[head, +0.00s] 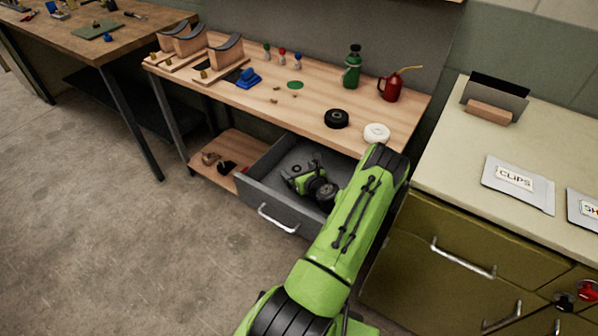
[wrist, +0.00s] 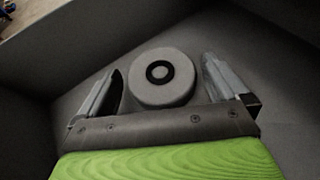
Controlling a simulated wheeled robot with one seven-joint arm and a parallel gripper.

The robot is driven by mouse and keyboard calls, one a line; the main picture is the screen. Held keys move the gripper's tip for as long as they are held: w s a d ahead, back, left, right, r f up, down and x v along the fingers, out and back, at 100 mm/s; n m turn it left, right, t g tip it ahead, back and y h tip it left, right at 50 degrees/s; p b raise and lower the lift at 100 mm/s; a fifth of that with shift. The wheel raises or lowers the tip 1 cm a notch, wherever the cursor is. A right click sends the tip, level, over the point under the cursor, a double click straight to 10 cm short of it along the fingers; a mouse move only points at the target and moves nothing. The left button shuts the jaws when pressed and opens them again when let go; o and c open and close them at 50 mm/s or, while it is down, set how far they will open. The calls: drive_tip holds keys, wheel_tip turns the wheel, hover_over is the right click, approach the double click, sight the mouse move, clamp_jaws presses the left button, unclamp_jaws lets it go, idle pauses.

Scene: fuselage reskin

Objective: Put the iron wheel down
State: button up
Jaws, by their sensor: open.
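The iron wheel (wrist: 160,94), a pale grey disc with a dark ring round its hub, lies on the drawer floor in the wrist view. My gripper (wrist: 163,68) is open, with one finger on each side of the wheel and a visible gap to both. In the head view my gripper (head: 297,173) is down inside the open grey drawer (head: 257,199) under the workbench. My own wrist and arm hide much of the drawer's right side there, and the wheel is too small to make out surely.
Drawer walls stand close around my gripper. On the workbench (head: 312,117) above are a black ring (head: 336,119), a white ring (head: 377,132), a green bottle (head: 352,68) and a red oil can (head: 391,88). An olive cabinet (head: 455,235) stands close on the right.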

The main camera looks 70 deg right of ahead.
drive_tip(key=p+v, duration=0.1)
drive_tip(key=v, duration=0.6)
drive_tip(key=shift+s+a+p, duration=0.2)
drive_tip(key=shift+p, duration=0.2)
